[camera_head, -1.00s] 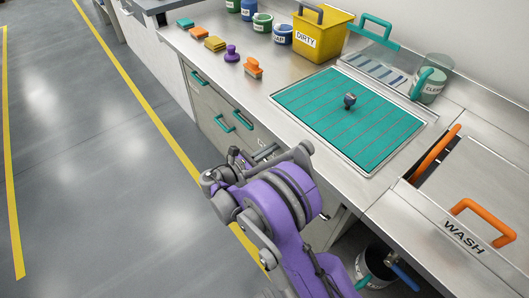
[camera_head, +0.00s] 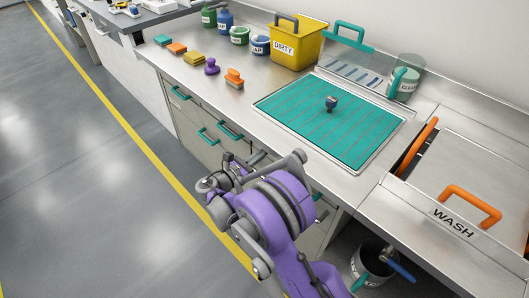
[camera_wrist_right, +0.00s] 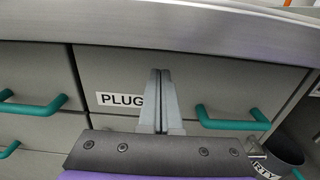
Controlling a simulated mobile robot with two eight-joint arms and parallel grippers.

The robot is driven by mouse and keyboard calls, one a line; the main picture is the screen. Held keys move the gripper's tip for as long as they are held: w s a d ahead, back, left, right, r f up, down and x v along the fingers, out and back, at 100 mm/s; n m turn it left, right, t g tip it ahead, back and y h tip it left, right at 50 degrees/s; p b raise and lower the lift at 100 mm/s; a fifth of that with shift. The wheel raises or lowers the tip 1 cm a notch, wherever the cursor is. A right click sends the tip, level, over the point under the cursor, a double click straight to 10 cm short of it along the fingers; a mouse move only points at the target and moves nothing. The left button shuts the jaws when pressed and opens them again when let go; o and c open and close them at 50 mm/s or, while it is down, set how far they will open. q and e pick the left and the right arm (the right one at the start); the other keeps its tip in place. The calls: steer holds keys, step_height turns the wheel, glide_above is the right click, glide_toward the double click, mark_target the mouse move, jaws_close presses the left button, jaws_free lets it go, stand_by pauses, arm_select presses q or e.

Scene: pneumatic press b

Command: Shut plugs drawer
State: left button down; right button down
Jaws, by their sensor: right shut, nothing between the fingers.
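In the right wrist view, the plugs drawer (camera_wrist_right: 200,82) fills the middle, a grey front with a white "PLUG" label whose end is hidden by my fingers. Its teal handle (camera_wrist_right: 232,121) is right of the fingers. The drawer front sits close below the counter edge; I cannot tell whether it is fully flush. My right gripper (camera_wrist_right: 161,74) is shut and empty, its fingers in front of the drawer face, left of the handle. Whether they touch it is unclear. In the head view my purple right arm covers much of the drawer area. My left gripper is not in view.
Other teal-handled drawers (camera_head: 207,139) lie to the left. Above is the steel counter with a teal mat (camera_head: 320,125), yellow DIRTY bin (camera_head: 292,50) and several small items. A bucket (camera_head: 373,265) stands under the WASH section (camera_head: 450,218). The floor at left is clear.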

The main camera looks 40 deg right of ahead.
steer(key=a+p, duration=0.1)
steer(key=a, duration=0.9)
steer(key=shift+s, duration=0.4)
